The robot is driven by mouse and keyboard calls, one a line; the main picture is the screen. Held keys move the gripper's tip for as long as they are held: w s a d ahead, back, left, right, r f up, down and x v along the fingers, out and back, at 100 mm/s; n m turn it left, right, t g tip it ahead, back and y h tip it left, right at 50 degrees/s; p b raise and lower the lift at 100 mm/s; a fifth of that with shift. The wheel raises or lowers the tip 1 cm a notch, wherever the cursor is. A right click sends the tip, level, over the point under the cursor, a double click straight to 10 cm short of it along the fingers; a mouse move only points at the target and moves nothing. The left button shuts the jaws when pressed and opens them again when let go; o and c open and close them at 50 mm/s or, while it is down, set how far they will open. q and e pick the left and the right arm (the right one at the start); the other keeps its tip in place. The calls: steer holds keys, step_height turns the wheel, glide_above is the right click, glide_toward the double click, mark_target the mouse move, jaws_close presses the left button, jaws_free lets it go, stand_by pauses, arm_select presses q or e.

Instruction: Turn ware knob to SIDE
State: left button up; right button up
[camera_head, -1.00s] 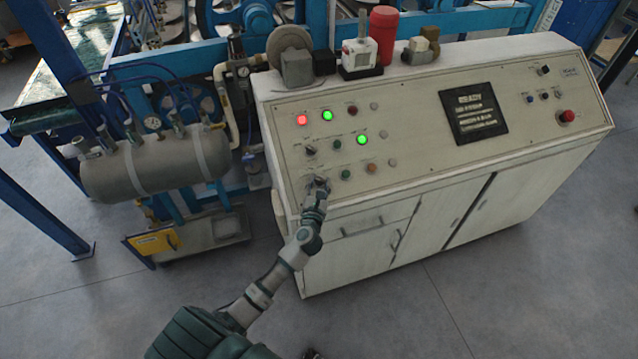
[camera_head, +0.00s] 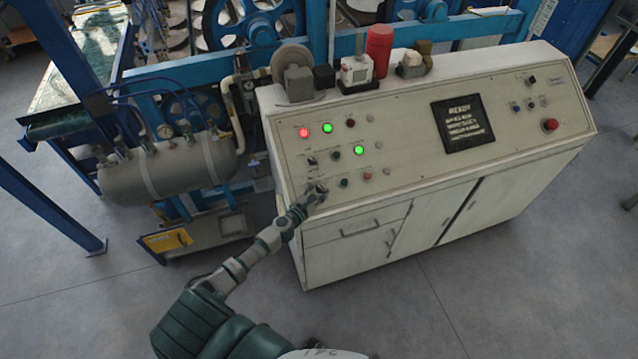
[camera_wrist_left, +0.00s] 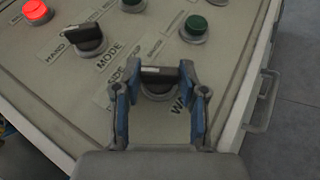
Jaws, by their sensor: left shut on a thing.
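The ware knob (camera_wrist_left: 158,78) is a black selector with a pale mark on its bar, on the sloped panel. In the left wrist view its bar lies roughly across the picture. Part of a "WA" label shows beside it; the rest is hidden behind a finger. My left gripper (camera_wrist_left: 157,88) has one blue-padded finger on each side of the knob and is shut on it. In the head view the left gripper (camera_head: 314,193) is at the panel's lower left corner, covering most of the knob. My right gripper is in neither current view.
The mode knob (camera_wrist_left: 86,39), a similar black selector, is up and left of the ware knob. A lit red lamp (camera_wrist_left: 36,11) and a green button (camera_wrist_left: 194,27) are nearby. A dark display (camera_head: 463,124) and red stop button (camera_head: 550,125) sit farther right. A grey tank (camera_head: 170,167) stands left.

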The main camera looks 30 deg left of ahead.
arm_select(q)
steer(key=shift+s+a+f+m+g+h+p, duration=0.1)
steer(key=shift+m+g+h+p, duration=0.2)
steer(key=shift+m+h+p, duration=0.25)
steer(key=shift+f+m+g+h+p, duration=0.1)
steer(key=shift+m+g+h+p, duration=0.2)
steer(key=shift+m+h+p, duration=0.2)
steer(key=o, duration=1.1)
steer(key=shift+o, duration=0.2)
steer(key=shift+a+r, duration=0.1)
steer(key=v, duration=1.1)
steer(key=shift+s+a, duration=0.1)
steer(key=shift+s, duration=0.25)
